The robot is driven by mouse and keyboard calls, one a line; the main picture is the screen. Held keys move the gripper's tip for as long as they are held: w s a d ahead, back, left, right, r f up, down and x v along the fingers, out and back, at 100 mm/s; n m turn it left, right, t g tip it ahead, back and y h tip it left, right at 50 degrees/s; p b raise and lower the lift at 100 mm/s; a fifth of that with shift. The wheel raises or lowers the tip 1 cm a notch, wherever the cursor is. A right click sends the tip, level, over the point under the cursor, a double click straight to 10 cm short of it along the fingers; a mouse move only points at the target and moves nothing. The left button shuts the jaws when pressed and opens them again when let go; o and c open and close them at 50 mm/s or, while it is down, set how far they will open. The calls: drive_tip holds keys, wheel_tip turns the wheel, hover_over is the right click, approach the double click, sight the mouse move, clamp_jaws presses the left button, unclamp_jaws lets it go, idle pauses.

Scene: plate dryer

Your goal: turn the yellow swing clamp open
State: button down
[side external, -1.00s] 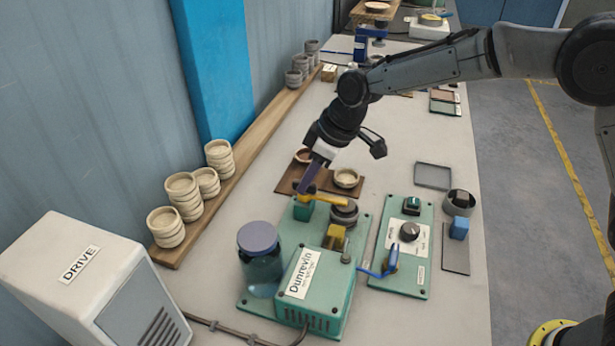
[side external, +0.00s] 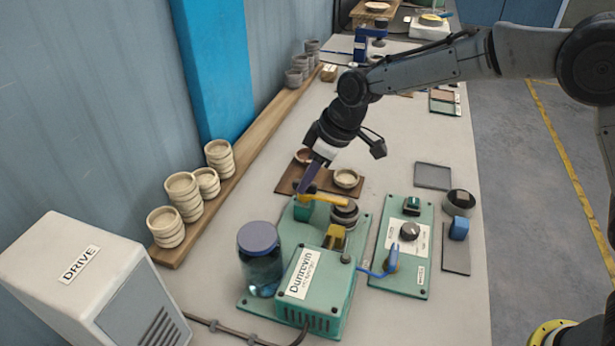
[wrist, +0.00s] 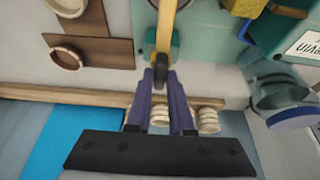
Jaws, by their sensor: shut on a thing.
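The yellow swing clamp (side external: 325,196) is a bar above a green block (side external: 303,210) on the green plate, close to a round grey-brown part (side external: 344,213). In the side view the bar runs from my fingertips toward that part. My gripper (side external: 302,190) has purple fingers and reaches down from behind at the bar's left end. In the wrist view the yellow bar (wrist: 166,30) comes down between the two fingers, and my gripper (wrist: 161,72) is shut on its end. The fingers hide part of that end.
A lidded jar (side external: 260,262) and the green Dunrevin box (side external: 318,285) stand in front of the clamp. A brown board (side external: 285,182) with small dishes lies behind. A green control panel (side external: 420,271) is to the right. Stacked bowls (side external: 184,196) line the left shelf.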

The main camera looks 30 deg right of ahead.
drive_tip(key=shift+n, duration=0.4)
drive_tip(key=n+g+y, duration=0.1)
drive_tip(key=n, duration=0.2)
drive_tip(key=shift+w+d+n, duration=0.1)
drive_tip(key=shift+w+n, duration=0.05)
drive_tip(key=shift+n, duration=0.25)
drive_tip(key=n+g, duration=0.2)
drive_tip(key=n, duration=0.2)
drive_tip(key=shift+w+n, duration=0.15)
drive_tip(key=shift+n, duration=0.15)
drive_tip(key=n+g, duration=0.2)
drive_tip(key=n, duration=0.2)
drive_tip(key=shift+w+n, duration=0.1)
drive_tip(key=shift+n, duration=0.2)
drive_tip(key=shift+n+g+h, duration=0.5)
drive_tip(key=shift+n+g, duration=0.1)
drive_tip(key=shift+n, duration=1.4)
drive_tip(key=c, duration=0.8)
unclamp_jaws()
